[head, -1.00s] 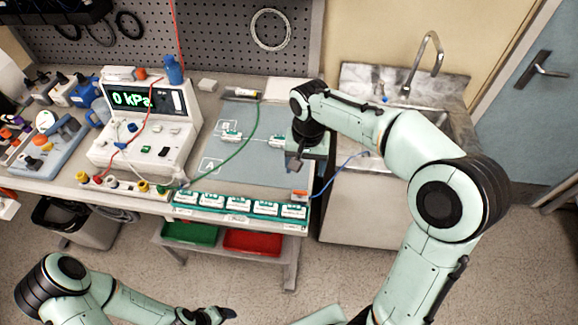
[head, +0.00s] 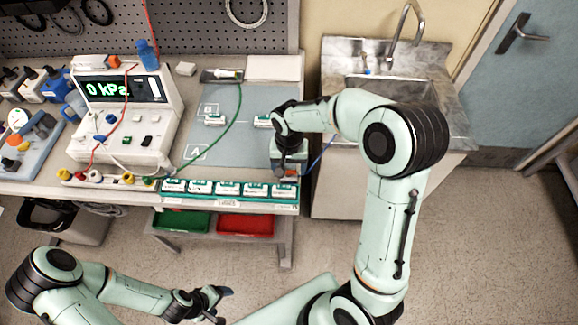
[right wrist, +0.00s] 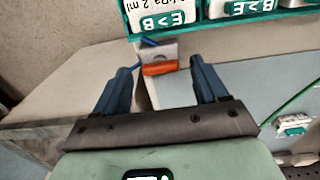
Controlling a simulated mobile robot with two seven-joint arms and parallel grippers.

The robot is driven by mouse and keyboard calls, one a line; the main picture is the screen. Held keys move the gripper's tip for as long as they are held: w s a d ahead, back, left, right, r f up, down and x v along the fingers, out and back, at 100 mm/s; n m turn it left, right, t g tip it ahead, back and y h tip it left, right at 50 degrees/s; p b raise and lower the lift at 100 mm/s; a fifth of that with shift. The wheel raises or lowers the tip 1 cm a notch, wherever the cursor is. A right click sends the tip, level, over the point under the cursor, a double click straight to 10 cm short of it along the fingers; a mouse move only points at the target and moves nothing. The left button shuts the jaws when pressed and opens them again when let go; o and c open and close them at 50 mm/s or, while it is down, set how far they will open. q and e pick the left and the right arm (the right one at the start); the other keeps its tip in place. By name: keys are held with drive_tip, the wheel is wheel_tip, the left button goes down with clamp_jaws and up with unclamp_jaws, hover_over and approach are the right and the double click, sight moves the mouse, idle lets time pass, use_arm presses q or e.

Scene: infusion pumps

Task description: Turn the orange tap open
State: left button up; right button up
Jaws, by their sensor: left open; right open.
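The orange tap (right wrist: 159,69) is a short orange bar on a small grey block (right wrist: 158,51), with a blue tube at its side. In the right wrist view it lies in the gap between the fingertips of my right gripper (right wrist: 160,76), with space on both sides. The fingers are apart and empty; I cannot tell their height over the tap. In the head view the tap (head: 291,173) is partly covered by my right gripper (head: 287,166) at the bench's front right corner. My left gripper (head: 222,304) is open and empty, low in front of the bench.
A row of green-and-white labelled blocks (head: 228,189) runs along the bench's front edge, left of the tap. A pump unit showing 0 kPa (head: 127,120) stands at the left. A green tube (head: 222,135) crosses the grey mat (head: 245,100). A sink (head: 385,88) is at the right.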

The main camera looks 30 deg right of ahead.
use_arm(q)
drive_tip(key=shift+w, duration=0.1)
use_arm(e)
drive_tip(key=shift+f, duration=0.4)
drive_tip(key=c, duration=1.1)
drive_tip(key=shift+o, duration=0.2)
use_arm(q)
drive_tip(key=shift+f, duration=0.1)
use_arm(e)
drive_tip(key=shift+n+b, duration=0.3)
drive_tip(key=shift+n, duration=0.7)
drive_tip(key=n, duration=0.2)
drive_tip(key=shift+n, duration=0.3)
use_arm(q)
drive_tip(key=shift+s+f+b, duration=0.45)
drive_tip(key=shift+s+f, duration=0.35)
drive_tip(key=shift+s, duration=0.35)
use_arm(e)
drive_tip(key=n, duration=0.5)
drive_tip(key=shift+w+r, duration=0.1)
drive_tip(key=shift+n, duration=0.3)
